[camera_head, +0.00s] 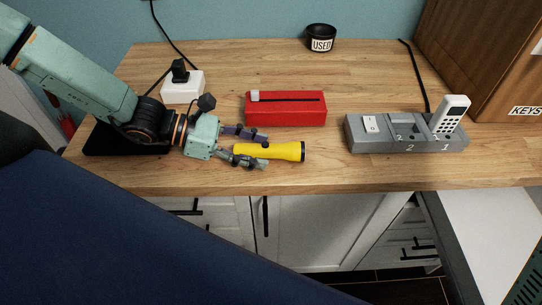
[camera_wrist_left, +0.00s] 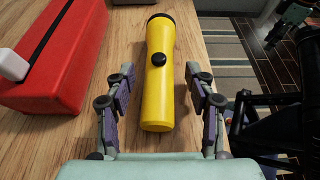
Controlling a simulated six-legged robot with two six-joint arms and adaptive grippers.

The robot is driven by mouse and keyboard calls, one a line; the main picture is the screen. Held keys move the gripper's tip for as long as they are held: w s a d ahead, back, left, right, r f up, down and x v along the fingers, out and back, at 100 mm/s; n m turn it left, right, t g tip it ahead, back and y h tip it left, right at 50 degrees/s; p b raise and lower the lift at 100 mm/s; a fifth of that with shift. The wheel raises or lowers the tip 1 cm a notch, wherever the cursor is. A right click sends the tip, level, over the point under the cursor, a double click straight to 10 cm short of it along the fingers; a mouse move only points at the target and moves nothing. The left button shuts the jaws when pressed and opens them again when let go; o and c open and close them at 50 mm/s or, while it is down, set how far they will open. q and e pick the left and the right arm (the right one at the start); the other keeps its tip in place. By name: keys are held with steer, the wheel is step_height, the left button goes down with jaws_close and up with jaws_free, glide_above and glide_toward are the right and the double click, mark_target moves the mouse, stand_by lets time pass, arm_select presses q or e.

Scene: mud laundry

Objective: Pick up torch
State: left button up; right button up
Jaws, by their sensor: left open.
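The torch (camera_head: 280,151) is yellow with a black end and lies on its side on the wooden table near the front edge. In the left wrist view the torch (camera_wrist_left: 159,85) points away from me, with a black button on top. My left gripper (camera_head: 266,149) is at the torch's left end in the head view. Its fingers are open. In the left wrist view the left gripper (camera_wrist_left: 160,86) has one finger on each side of the torch's near part, with visible gaps. The near end of the torch is partly hidden by a finger in the head view.
A red box (camera_head: 286,113) with a slider stands just behind the torch. A grey dock (camera_head: 375,140) with a white handset (camera_head: 450,114) is to the right. A black "USED" cup (camera_head: 321,40) stands at the back. A white socket block (camera_head: 183,91) is behind my left arm. Table between torch and dock is clear.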

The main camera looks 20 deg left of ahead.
arm_select(q)
steer(key=shift+w+d+f+b, duration=0.1)
steer(key=shift+d+f+b, duration=0.3)
steer(key=shift+b, duration=0.15)
steer(key=shift+w+d, duration=0.3)
steer(key=shift+d, duration=0.15)
steer(key=shift+s+a, duration=0.15)
steer(key=shift+a, duration=0.1)
steer(key=c, duration=0.4)
steer(key=shift+d, duration=0.2)
steer(key=c, duration=0.4)
steer(key=shift+a, duration=0.1)
jaws_close()
